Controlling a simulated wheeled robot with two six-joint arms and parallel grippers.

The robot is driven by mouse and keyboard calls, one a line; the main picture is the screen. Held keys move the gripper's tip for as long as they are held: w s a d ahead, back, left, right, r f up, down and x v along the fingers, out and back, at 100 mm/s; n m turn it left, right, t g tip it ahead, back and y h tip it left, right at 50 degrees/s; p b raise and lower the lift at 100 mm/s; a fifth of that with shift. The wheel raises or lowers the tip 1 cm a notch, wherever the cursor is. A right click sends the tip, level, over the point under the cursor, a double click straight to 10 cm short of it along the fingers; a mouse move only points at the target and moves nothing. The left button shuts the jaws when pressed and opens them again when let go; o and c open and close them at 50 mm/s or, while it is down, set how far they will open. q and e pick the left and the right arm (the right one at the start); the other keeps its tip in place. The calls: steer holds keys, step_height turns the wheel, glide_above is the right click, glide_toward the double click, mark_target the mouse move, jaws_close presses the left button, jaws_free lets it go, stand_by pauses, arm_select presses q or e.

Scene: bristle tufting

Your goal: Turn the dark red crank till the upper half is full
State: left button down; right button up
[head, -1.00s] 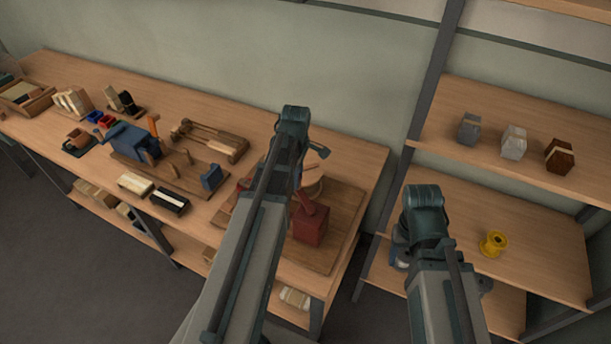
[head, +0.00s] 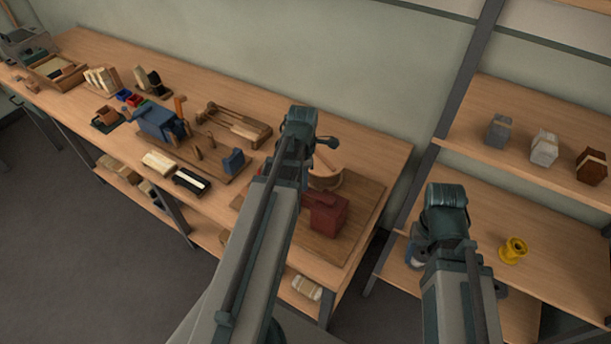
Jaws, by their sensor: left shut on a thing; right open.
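A dark red block (head: 328,217) stands on a brown wooden board (head: 345,250) at the right end of the long bench. A dark red bar (head: 318,199), apparently part of the crank, lies across its top and runs left behind my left arm. A round light-wood piece (head: 326,178) is just behind it, partly covered. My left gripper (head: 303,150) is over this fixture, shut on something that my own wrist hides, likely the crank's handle. The fill of the upper half cannot be seen. My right gripper (head: 440,230) is open and empty in front of the shelves, its fingers mostly hidden.
Left on the bench are a blue block fixture (head: 160,124), a pale brush block (head: 159,162), a black block (head: 191,181) and a wooden rack (head: 233,125). The right shelves hold three small blocks (head: 543,147) and a yellow spool (head: 513,250).

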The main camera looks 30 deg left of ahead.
arm_select(q)
steer(key=shift+s+d, duration=0.1)
steer(key=shift+s, duration=0.2)
steer(key=c, duration=0.6)
jaws_free()
steer(key=shift+c, duration=0.2)
steer(key=shift+r, duration=0.1)
step_height(320, 180, up, 14)
steer(key=p, duration=1.3)
steer(key=shift+f+p, duration=0.2)
steer(key=shift+p, duration=0.2)
